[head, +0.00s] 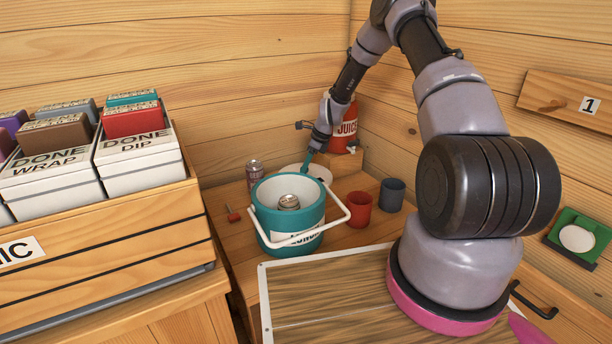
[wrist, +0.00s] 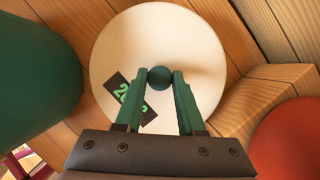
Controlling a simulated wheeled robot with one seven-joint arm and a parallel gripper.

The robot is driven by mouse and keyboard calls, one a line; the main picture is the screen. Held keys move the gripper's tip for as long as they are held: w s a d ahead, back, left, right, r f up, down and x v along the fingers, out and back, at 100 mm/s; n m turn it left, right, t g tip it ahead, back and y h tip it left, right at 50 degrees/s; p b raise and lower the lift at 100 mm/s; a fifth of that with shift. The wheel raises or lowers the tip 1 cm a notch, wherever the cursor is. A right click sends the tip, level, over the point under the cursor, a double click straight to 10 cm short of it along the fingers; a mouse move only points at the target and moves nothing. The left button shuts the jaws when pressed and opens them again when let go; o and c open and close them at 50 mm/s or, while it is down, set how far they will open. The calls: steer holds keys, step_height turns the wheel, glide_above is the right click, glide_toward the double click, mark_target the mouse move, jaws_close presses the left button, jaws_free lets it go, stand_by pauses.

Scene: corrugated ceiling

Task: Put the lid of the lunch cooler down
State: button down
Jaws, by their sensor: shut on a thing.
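The teal lunch cooler (head: 268,238) stands open on the wooden table, with a can (head: 288,202) inside and its white handle tilted to the right. Its round white lid (head: 320,172) is behind the cooler, partly hidden in the head view. In the wrist view the lid (wrist: 205,50) shows as a white disc with a dark green knob (wrist: 159,77) and a black label. My gripper (wrist: 160,80) is shut on the knob, which sits between its green fingertips. I cannot tell whether the lid touches the table. The cooler wall (wrist: 35,80) is left of the lid there.
Red (head: 358,208) and grey (head: 392,194) mugs are right of the cooler. A wooden crate (head: 110,250) fills the left.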

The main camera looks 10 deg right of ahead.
steer(key=shift+f, duration=1.95)
steer(key=shift+f, duration=0.15)
steer(key=c, duration=0.5)
jaws_free()
steer(key=v, duration=1.2)
step_height(320, 180, up, 13)
steer(key=n, duration=0.4)
glide_above(306, 173)
steer(key=s+d, duration=0.4)
steer(key=s, duration=0.1)
steer(key=s+r+n+t+h, duration=0.1)
steer(key=s+r+n, duration=0.2)
steer(key=s+r, duration=0.3)
steer(key=s+r+n+t+h, duration=0.1)
steer(key=s+r+n, duration=0.25)
steer(key=r, duration=0.55)
steer(key=s+r+n+t, duration=0.1)
steer(key=s+r+n, duration=0.2)
steer(key=s, duration=0.5)
steer(key=s+r+n+t, duration=0.1)
steer(key=s+r+n, duration=0.1)
steer(key=s, duration=0.7)
steer(key=s+d+r+n+t, duration=0.1)
steer(key=s+r+n, duration=0.2)
steer(key=s+r, duration=0.2)
steer(key=shift+s+d+n, duration=0.1)
steer(key=shift+s+n, duration=0.25)
steer(key=shift+s, duration=1.35)
